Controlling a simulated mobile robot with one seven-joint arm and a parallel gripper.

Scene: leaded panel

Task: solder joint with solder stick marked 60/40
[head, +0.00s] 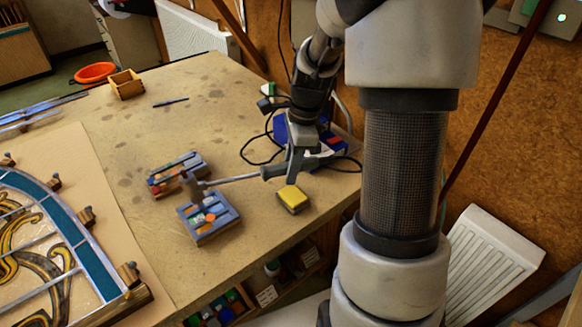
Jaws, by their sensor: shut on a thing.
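My gripper (291,168) is right of the table's middle, shut on the grey handle of a long tool, which looks like a soldering iron (232,179). The tool's shaft points left, and its blocky brown head (191,186) is over or beside two small grey trays. The rear tray (158,189) and the front tray (208,238) hold small coloured pieces, perhaps solder sticks. Their markings are too small to read, so I cannot pick out 60/40. The joint cannot be told apart.
A yellow block (293,198) sits just below my gripper. Black cable (250,154) loops near a blue device (327,142) behind it. A wooden box (126,84) and dark pen-like tool (171,102) are farther back. Small blocks (87,217) edge the panel. The table's middle back is clear.

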